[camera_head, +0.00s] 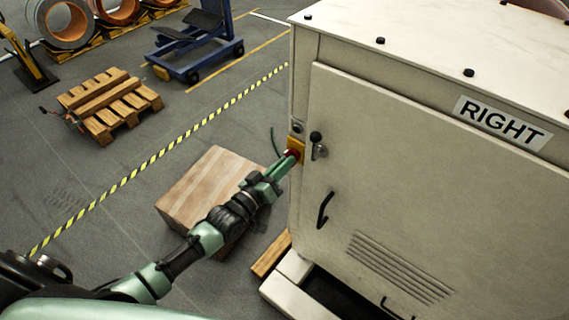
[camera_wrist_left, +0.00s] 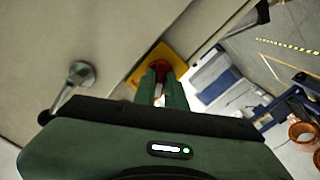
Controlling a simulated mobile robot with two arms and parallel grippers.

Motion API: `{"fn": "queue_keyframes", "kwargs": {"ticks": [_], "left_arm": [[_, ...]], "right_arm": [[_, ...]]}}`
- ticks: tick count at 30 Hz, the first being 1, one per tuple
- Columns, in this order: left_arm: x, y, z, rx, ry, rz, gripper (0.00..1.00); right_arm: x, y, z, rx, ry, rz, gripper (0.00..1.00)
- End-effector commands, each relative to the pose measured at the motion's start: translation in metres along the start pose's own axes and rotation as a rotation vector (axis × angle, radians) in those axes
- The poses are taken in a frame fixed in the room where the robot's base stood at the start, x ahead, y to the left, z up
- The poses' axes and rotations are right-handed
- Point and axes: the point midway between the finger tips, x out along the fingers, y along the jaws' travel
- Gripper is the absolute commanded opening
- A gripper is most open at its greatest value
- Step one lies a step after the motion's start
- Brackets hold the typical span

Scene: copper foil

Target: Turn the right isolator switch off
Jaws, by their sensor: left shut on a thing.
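The isolator switch has a red knob (camera_head: 292,153) on a yellow plate (camera_head: 298,144). It sits at the left edge of the pale cabinet (camera_head: 400,180) with the label RIGHT (camera_head: 502,122). My left gripper (camera_head: 281,168) reaches up to the switch from the lower left and is shut on the red knob. In the left wrist view, the two green fingers (camera_wrist_left: 162,82) are on both sides of the red knob (camera_wrist_left: 160,66), in front of the yellow plate (camera_wrist_left: 177,58). The fingers hide part of the knob, and I cannot read its setting. My right gripper is not in view.
A metal latch with a black ball (camera_head: 317,140) stands out from the cabinet door close to the switch. A black door handle (camera_head: 325,210) is lower down. A wooden block (camera_head: 200,185) stands on the floor behind my left arm. Pallets (camera_head: 110,103) lie farther off.

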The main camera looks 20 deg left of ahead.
Motion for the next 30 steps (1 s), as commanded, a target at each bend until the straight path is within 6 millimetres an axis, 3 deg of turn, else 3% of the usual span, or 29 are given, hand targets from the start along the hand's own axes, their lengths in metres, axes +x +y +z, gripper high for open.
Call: {"fn": "queue_keyframes", "kwargs": {"ticks": [12,29,30], "left_arm": [[-0.0005,-0.0006,0.0020,-0.197,-0.004,-0.002,0.00],[-0.0005,-0.0004,0.0019,-0.228,-0.004,-0.002,0.00],[-0.0005,-0.0004,0.0019,-0.227,-0.004,-0.002,0.17]], "right_arm": [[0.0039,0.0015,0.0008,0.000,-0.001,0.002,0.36],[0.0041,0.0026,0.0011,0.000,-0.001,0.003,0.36],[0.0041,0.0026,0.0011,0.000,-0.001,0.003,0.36]]}}
